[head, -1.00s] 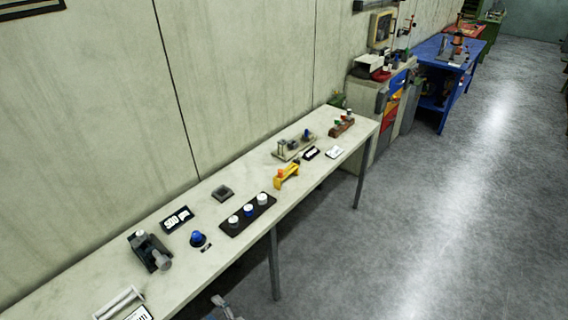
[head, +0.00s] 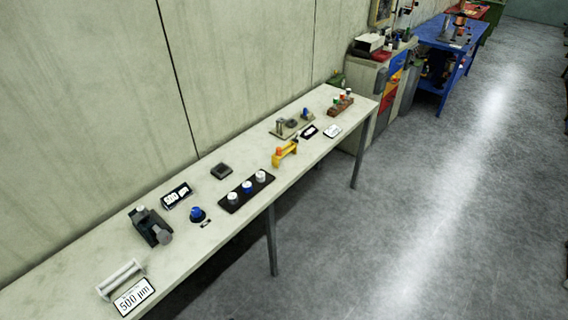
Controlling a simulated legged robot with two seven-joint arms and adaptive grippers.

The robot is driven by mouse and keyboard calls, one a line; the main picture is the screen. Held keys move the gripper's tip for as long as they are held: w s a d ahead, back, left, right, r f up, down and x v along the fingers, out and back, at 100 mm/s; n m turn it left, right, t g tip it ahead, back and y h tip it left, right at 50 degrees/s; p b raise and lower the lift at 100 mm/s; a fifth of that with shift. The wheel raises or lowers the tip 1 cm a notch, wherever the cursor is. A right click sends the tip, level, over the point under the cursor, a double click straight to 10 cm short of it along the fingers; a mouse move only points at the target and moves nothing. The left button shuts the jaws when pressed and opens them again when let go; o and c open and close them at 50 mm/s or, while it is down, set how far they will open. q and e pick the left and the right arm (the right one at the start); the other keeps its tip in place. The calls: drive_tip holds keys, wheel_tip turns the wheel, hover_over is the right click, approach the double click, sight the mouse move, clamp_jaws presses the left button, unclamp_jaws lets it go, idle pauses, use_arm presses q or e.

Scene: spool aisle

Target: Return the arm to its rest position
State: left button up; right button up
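Neither of my grippers shows in the head view now, and no part of my arms is in the picture. A long pale bench (head: 215,245) runs along the wall from the lower left to the middle right. On it is a black tray (head: 231,207) with a row of white and blue spools. A blue spool on a dark round base (head: 197,214) stands to its left. A yellow holder (head: 285,155) with an orange part stands farther along the bench.
A dark device (head: 150,227), a white roller stand (head: 120,280) and a "500 µm" card (head: 134,297) are at the bench's near end. A brown rack (head: 340,107) is at its far end. A blue workbench (head: 452,38) stands beyond. The grey floor (head: 400,230) at right is clear.

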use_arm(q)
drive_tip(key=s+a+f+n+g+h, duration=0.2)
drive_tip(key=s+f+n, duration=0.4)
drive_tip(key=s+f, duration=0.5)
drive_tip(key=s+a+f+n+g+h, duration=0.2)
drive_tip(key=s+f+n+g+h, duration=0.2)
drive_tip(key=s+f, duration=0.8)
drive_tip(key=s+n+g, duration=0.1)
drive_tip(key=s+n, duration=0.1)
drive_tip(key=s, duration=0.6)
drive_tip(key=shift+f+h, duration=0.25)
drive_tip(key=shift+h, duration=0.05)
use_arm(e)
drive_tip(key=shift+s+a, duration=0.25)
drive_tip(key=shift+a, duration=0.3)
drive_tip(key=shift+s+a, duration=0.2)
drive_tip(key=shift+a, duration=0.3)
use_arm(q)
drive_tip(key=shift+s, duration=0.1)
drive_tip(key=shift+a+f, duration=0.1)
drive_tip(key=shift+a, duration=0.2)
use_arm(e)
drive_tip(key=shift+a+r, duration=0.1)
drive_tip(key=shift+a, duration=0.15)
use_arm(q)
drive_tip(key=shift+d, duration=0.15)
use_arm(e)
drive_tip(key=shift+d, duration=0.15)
